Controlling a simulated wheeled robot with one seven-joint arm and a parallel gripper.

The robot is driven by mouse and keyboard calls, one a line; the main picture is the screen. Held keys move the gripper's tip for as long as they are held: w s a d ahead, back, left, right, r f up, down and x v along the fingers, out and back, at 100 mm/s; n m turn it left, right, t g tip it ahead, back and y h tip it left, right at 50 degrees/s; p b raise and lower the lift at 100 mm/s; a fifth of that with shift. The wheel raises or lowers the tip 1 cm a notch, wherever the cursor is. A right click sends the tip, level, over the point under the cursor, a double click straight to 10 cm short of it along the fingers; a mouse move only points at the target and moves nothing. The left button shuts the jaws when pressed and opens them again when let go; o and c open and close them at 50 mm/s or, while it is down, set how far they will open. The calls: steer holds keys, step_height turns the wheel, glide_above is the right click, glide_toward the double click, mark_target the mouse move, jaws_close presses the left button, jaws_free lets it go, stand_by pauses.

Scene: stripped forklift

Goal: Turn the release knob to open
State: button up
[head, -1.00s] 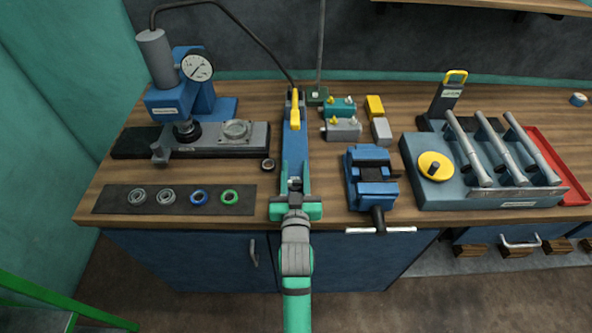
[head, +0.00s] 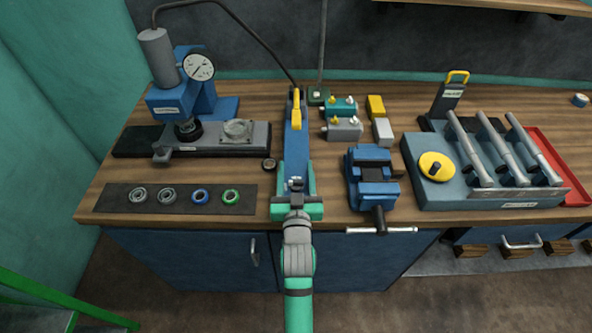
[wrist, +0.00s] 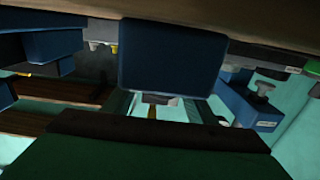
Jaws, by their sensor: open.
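The blue hand pump (head: 295,142) with a yellow lever (head: 296,108) stands in the middle of the bench, its long body running away from me. My gripper (head: 297,175) is open at the pump's near end, with its green fingers to the left and right of it. A small grey part sits between the fingers, and I cannot tell for sure whether it is the release knob. In the wrist view a blue block (wrist: 172,60), probably the pump's end, fills the middle. A small pale and yellow part shows under it. Contact is not clear.
A blue press with a gauge (head: 199,67) stands at the left, joined to the pump by a hose. Rings lie on a dark mat (head: 180,208). A blue vise (head: 372,190) is close to the right, then a grey box with a yellow dial (head: 436,160).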

steer(key=s, duration=1)
steer(key=shift+s+d, duration=0.1)
steer(key=shift+s, duration=0.2)
steer(key=shift+s+f, duration=0.3)
steer(key=s+f+g, duration=0.1)
steer(key=s+f, duration=0.3)
steer(key=s, duration=1.1)
steer(key=s+f+g, duration=0.1)
steer(key=s+f, duration=0.3)
steer(key=s, duration=1.1)
steer(key=shift+s+f+g, duration=0.15)
steer(key=shift+f+g, duration=0.05)
steer(key=shift+g, duration=0.1)
